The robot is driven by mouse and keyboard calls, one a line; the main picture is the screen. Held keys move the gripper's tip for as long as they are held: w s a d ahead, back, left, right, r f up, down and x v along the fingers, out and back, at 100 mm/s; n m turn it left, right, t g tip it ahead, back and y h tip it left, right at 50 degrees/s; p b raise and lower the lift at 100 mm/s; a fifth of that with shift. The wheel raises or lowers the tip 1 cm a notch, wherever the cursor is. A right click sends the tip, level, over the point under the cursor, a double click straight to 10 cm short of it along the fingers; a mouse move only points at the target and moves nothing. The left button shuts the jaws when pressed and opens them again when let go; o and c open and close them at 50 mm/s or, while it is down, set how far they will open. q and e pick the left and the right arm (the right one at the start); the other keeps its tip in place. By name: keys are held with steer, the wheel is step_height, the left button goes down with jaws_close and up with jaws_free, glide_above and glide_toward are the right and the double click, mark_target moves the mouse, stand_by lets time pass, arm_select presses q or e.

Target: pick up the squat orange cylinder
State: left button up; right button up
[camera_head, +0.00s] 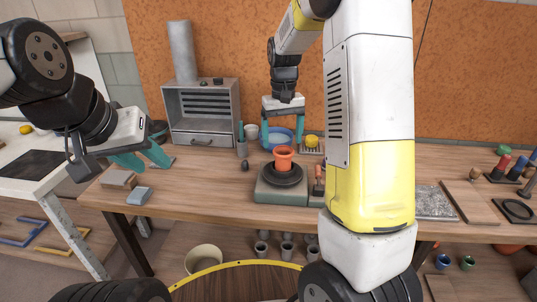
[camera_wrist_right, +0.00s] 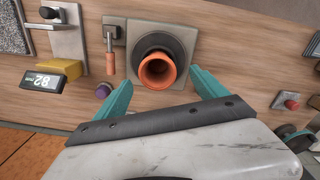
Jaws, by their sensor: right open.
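The squat orange cylinder (camera_head: 283,157) looks like a hollow piece with a flared rim. It stands upright on a round black disc (camera_head: 283,175) on a grey-green base (camera_head: 282,193). My right gripper (camera_head: 283,132) is open and empty, above and behind it in the head view. In the right wrist view the orange cylinder (camera_wrist_right: 157,72) shows its open mouth, just beyond the gap between the teal fingers of the right gripper (camera_wrist_right: 162,92); they look apart from it. My left gripper (camera_head: 142,160) is open and empty over the left part of the workbench.
A blue bowl (camera_head: 268,137) and a yellow object (camera_head: 312,141) stand behind the base. A grey vented box (camera_head: 202,112) stands at the back left. The bench (camera_head: 210,190) left of the base is mostly clear.

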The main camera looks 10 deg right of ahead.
mark_target(284, 151)
steer(key=f, duration=0.7)
steer(key=shift+d, duration=0.3)
steer(key=c, duration=1.5)
